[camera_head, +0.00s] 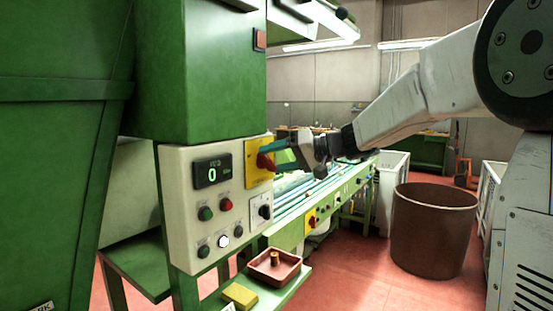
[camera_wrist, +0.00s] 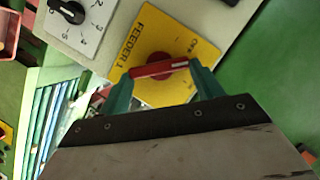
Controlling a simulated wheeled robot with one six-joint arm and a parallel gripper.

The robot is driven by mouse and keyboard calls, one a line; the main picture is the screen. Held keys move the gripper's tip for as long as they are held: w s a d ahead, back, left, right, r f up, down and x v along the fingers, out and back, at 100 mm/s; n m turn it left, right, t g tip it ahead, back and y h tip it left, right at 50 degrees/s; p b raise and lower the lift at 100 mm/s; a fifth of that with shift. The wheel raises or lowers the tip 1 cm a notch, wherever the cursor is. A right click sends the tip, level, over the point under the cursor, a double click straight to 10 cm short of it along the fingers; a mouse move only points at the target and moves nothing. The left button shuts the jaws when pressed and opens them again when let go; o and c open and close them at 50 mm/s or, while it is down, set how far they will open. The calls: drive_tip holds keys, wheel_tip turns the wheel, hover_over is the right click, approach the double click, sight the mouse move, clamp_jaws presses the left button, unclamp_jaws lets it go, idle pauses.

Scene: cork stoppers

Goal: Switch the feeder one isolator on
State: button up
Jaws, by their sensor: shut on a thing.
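The feeder one isolator is a red rotary handle (camera_head: 264,161) on a yellow plate (camera_head: 254,179) at the upper right of the pale control panel. In the wrist view the yellow plate (camera_wrist: 147,32) reads "FEEDER 1", with smaller lettering at its right that I cannot read surely. My gripper (camera_head: 274,153) reaches the handle from the right. In the wrist view my teal fingers close on the two ends of the red handle's bar (camera_wrist: 160,69). The handle's red round base shows behind the bar. The fingers and palm hide part of the plate.
The panel (camera_head: 183,175) also has a display (camera_head: 212,171) reading 0, several push buttons and a black selector dial (camera_head: 261,208). Below are a red tray (camera_head: 286,276) with a cork and a yellow block (camera_head: 239,296). A brown bin (camera_head: 433,230) stands at the right.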

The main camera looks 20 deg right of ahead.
drive_tip(key=shift+w+d+f+m+t+y, duration=0.15)
drive_tip(key=shift+m+y, duration=0.4)
drive_tip(key=shift+m, duration=0.6)
drive_tip(key=shift+s+f+m+t+y, duration=0.15)
drive_tip(key=shift+m+y, duration=0.35)
drive_tip(key=shift+m, duration=0.7)
drive_tip(key=shift+w+d+f+m+y, duration=0.2)
drive_tip(key=shift+m+y, duration=0.35)
drive_tip(key=shift+m, duration=0.6)
drive_tip(key=shift+a, duration=0.15)
drive_tip(key=o, duration=1)
drive_tip(key=shift+s, duration=0.1)
drive_tip(key=v, duration=0.7)
drive_tip(key=shift+s+d+f, duration=0.1)
drive_tip(key=shift+s+d, duration=0.05)
drive_tip(key=shift+d, duration=0.25)
